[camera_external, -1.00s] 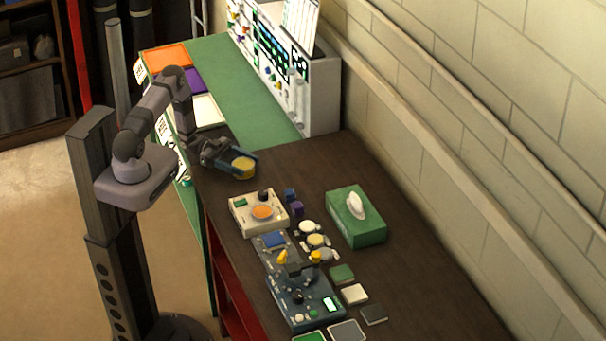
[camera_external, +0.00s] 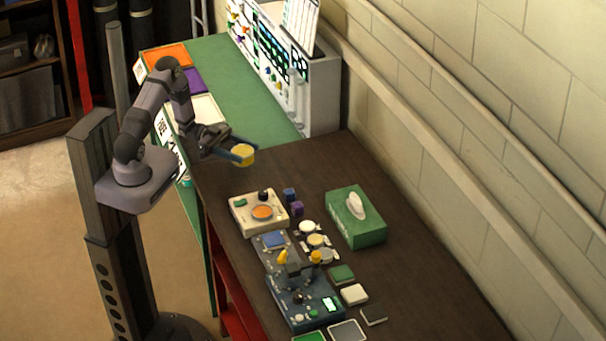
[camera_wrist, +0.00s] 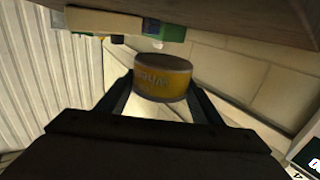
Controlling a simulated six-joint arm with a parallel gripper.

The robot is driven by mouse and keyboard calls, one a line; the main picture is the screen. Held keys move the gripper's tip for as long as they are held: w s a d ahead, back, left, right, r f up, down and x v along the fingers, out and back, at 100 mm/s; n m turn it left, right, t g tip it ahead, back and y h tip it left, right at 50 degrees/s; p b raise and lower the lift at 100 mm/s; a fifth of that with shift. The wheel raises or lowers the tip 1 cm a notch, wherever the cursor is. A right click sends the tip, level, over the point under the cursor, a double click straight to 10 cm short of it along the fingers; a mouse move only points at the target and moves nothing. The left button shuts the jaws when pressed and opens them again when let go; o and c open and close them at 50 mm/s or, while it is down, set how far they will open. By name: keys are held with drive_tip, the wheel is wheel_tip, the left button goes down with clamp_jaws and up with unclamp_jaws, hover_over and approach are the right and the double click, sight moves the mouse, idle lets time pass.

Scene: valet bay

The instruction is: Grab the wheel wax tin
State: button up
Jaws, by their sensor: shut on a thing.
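The wheel wax tin (camera_external: 243,155) is a small round yellow tin. My gripper (camera_external: 236,150) is shut on it and holds it above the dark tabletop, near the table's far left end. In the wrist view the tin (camera_wrist: 163,78) sits between the two dark fingers (camera_wrist: 163,100), with part of some lettering on its yellow side and a darker top. The fingers hide part of its sides.
A green tissue box (camera_external: 357,222), a cream device with an orange disc (camera_external: 240,219), watches and small coloured boxes stand on the dark table (camera_external: 420,300). A green bench (camera_external: 225,75) with coloured trays and a white panel unit (camera_external: 322,95) is behind. The wall runs along the right.

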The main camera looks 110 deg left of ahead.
sight(243, 150)
drive_tip(key=shift+r+b, duration=0.35)
drive_tip(key=shift+r, duration=2)
